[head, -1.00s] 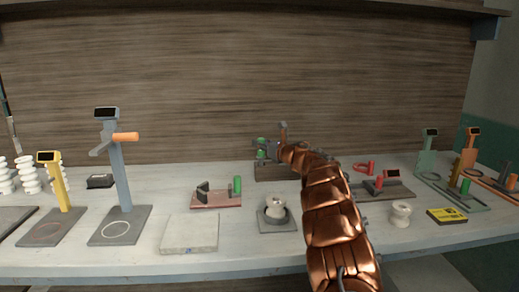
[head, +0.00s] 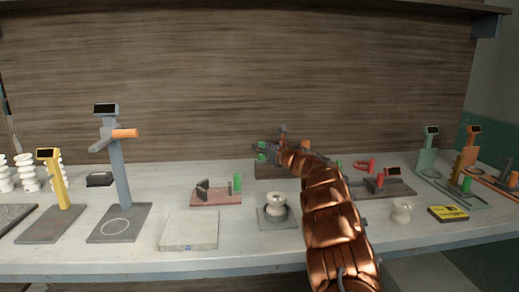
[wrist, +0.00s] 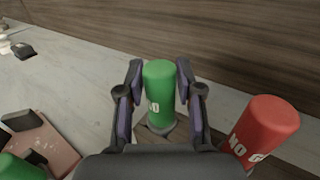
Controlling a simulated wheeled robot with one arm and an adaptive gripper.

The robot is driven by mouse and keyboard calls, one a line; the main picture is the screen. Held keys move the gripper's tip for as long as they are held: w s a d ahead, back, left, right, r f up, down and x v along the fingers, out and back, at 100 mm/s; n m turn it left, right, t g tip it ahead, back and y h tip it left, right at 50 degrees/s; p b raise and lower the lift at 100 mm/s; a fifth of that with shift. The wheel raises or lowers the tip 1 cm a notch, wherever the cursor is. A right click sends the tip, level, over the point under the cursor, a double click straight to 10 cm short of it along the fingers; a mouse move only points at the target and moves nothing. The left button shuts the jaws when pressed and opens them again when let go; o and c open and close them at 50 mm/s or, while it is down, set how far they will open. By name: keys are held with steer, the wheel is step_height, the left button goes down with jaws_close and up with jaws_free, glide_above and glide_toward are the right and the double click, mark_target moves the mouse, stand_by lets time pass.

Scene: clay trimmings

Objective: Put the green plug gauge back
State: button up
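The green plug gauge (wrist: 159,85), marked GO, stands upright between my fingers in the wrist view, with a grey collar under its green handle. Its lower end is at the wooden block (wrist: 152,138); how deep it sits cannot be seen. In the head view the gauge (head: 262,157) is at the block's left end, partly covered by a finger. My gripper (wrist: 160,100) is open around the handle, with a gap on each side. It also shows in the head view (head: 266,150). A red NO GO gauge (wrist: 264,130) stands to the right in the wrist view.
A pink-based fixture (head: 215,198) with a green cylinder (head: 237,183) is left of the block. A white spool-shaped piece on a grey base (head: 276,205) stands in front. Tall gauge stands (head: 120,165) are further left.

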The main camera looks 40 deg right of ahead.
steer(key=shift+o, duration=1.3)
steer(key=shift+r, duration=0.15)
steer(key=shift+r+p, duration=0.45)
steer(key=shift+p, duration=0.35)
steer(key=s+b, duration=0.2)
steer(key=s, duration=1)
steer(key=shift+a+f, duration=0.25)
steer(key=shift+a, duration=0.1)
